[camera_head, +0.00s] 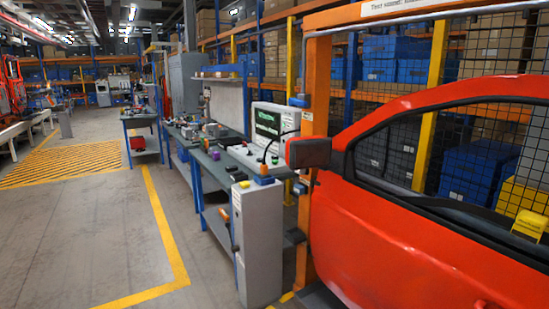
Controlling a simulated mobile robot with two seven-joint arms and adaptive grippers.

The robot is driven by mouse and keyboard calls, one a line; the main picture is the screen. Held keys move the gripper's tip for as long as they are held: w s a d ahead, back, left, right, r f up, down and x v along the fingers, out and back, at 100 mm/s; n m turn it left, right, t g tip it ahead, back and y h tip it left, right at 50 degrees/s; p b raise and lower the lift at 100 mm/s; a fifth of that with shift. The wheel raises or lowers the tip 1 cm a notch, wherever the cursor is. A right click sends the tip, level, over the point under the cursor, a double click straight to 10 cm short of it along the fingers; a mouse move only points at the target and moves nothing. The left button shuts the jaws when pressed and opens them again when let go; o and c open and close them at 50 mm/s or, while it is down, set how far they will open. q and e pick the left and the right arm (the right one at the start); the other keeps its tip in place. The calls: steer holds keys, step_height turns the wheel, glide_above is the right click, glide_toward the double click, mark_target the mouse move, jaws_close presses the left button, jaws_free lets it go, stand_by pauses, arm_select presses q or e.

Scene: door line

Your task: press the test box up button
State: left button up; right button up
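A white box with a lit green screen (268,124) stands on the workbench beside the orange post. A sloped panel (246,155) with small controls, one of them red, sits in front of it. A tall light grey cabinet (259,242) stands on the floor at the bench's near end, with a blue and orange item (263,180) on top. I cannot tell which of these is the test box, and no up button can be made out at this size. Neither of my grippers is in view.
A red car door (420,235) with its mirror (309,153) fills the right side, beside the orange post (316,95). The workbench (205,165) runs back, bearing small parts. Open floor (95,235) with yellow lines lies to the left. Mesh fencing and shelves stand behind the door.

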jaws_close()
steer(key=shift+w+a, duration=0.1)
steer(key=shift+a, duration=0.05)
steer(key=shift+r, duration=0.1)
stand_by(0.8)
